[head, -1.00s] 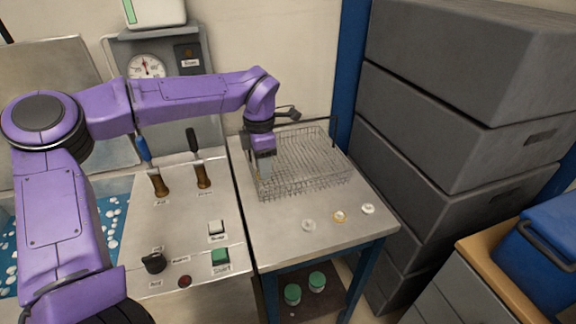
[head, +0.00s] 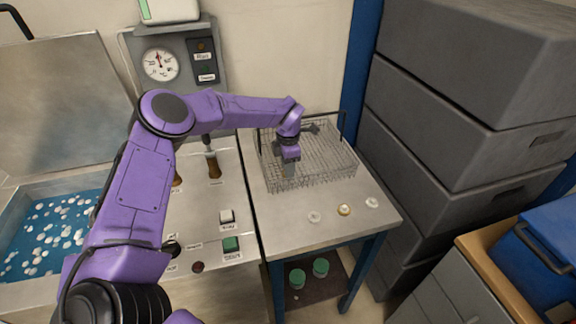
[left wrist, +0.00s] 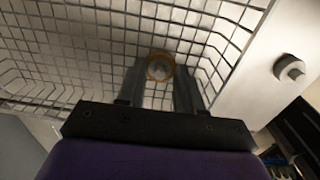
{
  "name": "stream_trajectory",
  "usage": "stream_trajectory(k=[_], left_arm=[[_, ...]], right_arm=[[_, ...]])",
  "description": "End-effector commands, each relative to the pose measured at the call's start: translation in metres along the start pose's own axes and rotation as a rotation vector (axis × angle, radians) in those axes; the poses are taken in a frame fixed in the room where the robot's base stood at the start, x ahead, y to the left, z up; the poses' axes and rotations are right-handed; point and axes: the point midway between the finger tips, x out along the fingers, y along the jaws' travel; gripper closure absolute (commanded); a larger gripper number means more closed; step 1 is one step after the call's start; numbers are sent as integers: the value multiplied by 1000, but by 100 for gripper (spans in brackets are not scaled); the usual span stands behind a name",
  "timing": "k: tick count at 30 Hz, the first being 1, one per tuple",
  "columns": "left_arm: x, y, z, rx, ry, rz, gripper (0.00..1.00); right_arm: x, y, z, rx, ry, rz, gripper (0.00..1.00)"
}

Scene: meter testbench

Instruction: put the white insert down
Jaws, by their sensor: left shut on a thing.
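My left gripper (head: 289,172) is over the front left part of the wire basket (head: 335,168), pointing down. In the left wrist view the fingers (left wrist: 160,82) are shut on a small round piece with a yellowish ring (left wrist: 160,67), which I take to be the white insert. The basket's wire mesh (left wrist: 95,40) lies behind it. Whether the piece touches the mesh I cannot tell. In the head view the held piece is hidden. My right gripper is not in view.
On the side table in front of the basket lie a white round piece (head: 315,217), a yellow-ringed one (head: 344,209) and another white one (head: 372,202). Grey stacked boxes (head: 450,130) stand at the right. The testbench panel with a green button (head: 231,243) is at the left.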

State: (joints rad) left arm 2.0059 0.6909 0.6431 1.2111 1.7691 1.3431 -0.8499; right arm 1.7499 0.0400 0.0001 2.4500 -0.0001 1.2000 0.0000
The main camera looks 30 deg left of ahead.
Motion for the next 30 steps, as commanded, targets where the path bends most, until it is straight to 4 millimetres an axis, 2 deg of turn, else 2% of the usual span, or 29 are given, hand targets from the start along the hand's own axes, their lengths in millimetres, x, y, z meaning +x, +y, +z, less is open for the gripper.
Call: stream_trajectory(k=[3,4,6,14,17,20,27,30], left_arm=[[5,0,0,0,0,0,94],[4,0,0,0,0,0,58],[3,0,0,0,0,0,39],[2,0,0,0,0,0,39],[-5,0,0,0,-2,1,39],[-22,1,1,-1,-4,2,39],[-84,0,1,0,-4,2,39],[-104,0,1,1,-1,1,39]], right_arm=[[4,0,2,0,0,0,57],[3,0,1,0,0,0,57],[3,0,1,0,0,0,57],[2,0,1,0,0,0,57],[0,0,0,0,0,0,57],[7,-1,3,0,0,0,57],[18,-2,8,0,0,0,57],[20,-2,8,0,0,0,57]])
